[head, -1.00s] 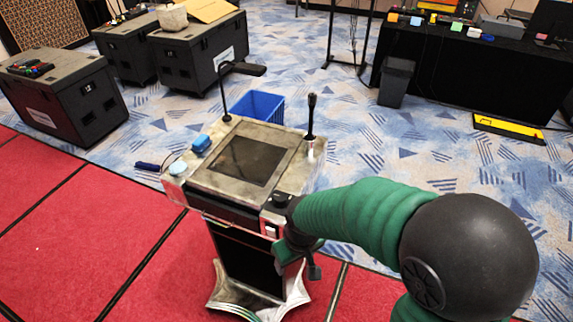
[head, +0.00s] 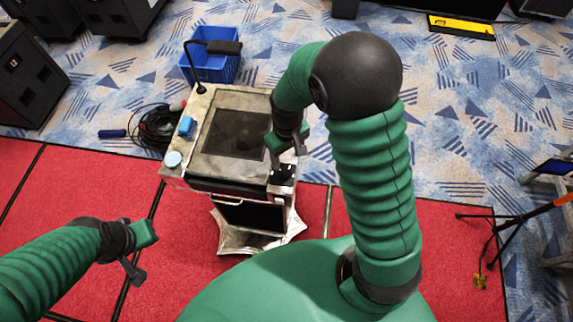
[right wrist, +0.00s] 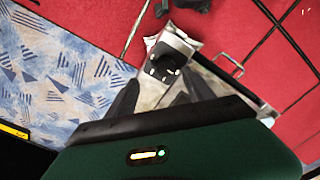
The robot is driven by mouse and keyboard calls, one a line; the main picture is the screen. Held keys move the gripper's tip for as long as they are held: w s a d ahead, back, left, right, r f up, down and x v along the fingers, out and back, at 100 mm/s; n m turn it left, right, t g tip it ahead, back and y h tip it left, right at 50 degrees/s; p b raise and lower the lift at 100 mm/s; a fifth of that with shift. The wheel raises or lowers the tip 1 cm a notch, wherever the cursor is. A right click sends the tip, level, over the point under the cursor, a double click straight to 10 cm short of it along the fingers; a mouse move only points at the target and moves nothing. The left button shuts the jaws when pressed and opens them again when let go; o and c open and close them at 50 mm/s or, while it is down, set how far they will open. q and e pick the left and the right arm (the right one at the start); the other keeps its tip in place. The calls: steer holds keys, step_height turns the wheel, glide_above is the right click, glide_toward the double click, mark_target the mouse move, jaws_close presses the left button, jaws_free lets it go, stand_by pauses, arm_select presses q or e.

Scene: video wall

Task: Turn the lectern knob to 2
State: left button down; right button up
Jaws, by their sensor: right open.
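The lectern (head: 203,166) stands in the middle of the head view, with a worn pale top and a dark inset screen. The black knob (head: 284,173) is at its near right corner. In the right wrist view the knob (right wrist: 166,58) sits on a dark base with small white marks; its setting is too small to read. My right gripper (head: 287,150) is just above the knob, open, its two fingers (right wrist: 162,97) spread in the wrist view with the knob beyond the tips. No contact shows. My left gripper (head: 143,253) is open and empty over the red floor at left.
Coiled black cable (head: 157,127) lies at left. A tripod (head: 497,230) stands at right.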

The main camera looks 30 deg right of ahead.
mark_target(282, 170)
steer(key=f, duration=0.2)
steer(key=w+a+f+p, duration=0.1)
steer(key=f, duration=0.2)
steer(key=w+f, duration=0.1)
steer(key=f, duration=0.2)
steer(key=shift+a+f, duration=0.1)
steer(key=shift+a, duration=0.15)
steer(key=shift+s+a+f+p, duration=0.15)
steer(key=shift+f+p, duration=0.15)
steer(key=shift+s+a+f, duration=0.1)
steer(key=shift+s+a, duration=0.05)
steer(key=shift+s, duration=0.15)
steer(key=shift+s+d, duration=0.15)
steer(key=shift+d, duration=0.35)
steer(key=shift+c, duration=0.5)
steer(key=shift+w+d+f, duration=0.15)
steer(key=shift+w+d, duration=0.05)
steer(key=shift+d, duration=0.1)
steer(key=c, duration=0.5)
steer(key=shift+c, duration=1.2)
steer(key=shift+w+a, duration=0.1)
steer(key=shift+a, duration=0.4)
jaws_close()
arm_select(q)
steer(key=shift+w+a+r, duration=0.65)
steer(key=shift+w+r, duration=0.05)
steer(key=shift+r, duration=0.05)
